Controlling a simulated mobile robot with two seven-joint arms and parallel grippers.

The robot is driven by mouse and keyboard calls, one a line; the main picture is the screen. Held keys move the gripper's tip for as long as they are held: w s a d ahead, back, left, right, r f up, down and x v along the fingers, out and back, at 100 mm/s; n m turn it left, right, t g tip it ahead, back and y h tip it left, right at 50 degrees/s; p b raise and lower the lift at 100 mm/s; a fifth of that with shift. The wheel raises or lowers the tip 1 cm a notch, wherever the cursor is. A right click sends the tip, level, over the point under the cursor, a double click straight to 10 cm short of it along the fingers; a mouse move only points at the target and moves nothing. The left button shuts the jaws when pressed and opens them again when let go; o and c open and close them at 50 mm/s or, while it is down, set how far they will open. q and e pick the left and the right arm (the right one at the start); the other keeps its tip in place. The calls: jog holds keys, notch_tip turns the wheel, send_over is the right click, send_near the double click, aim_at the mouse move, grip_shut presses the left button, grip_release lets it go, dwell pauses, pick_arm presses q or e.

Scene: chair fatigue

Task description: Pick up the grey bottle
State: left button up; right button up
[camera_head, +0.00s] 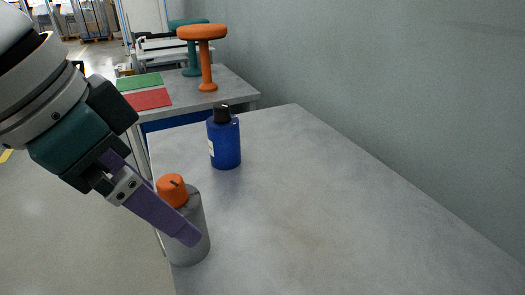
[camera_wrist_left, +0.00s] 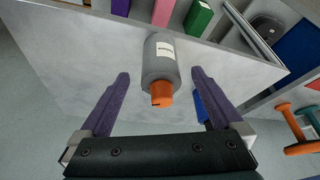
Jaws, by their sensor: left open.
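The grey bottle (camera_head: 188,252) with an orange cap stands upright near the left edge of the grey table, partly hidden by my left gripper in the head view. It also shows in the left wrist view (camera_wrist_left: 164,62), with a white label. My left gripper (camera_wrist_left: 160,76) is open, its purple fingers on either side of the bottle with gaps on both sides. In the head view the left gripper (camera_head: 188,236) shows one finger in front of the bottle. I cannot tell how deep the bottle sits between the fingertips. My right gripper is not in view.
A blue bottle (camera_head: 224,143) with a black cap stands farther back on the table (camera_head: 330,220). The table's right part is bare, next to a grey wall. Behind is another table with an orange stool-shaped object (camera_head: 206,62), a green mat (camera_head: 139,82) and a red mat (camera_head: 149,99).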

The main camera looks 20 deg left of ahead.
pick_arm(q)
jog(key=b+x, duration=0.1)
jog(key=x, duration=0.4)
jog(key=shift+w+f, duration=0.1)
grip_shut()
dwell(0.7)
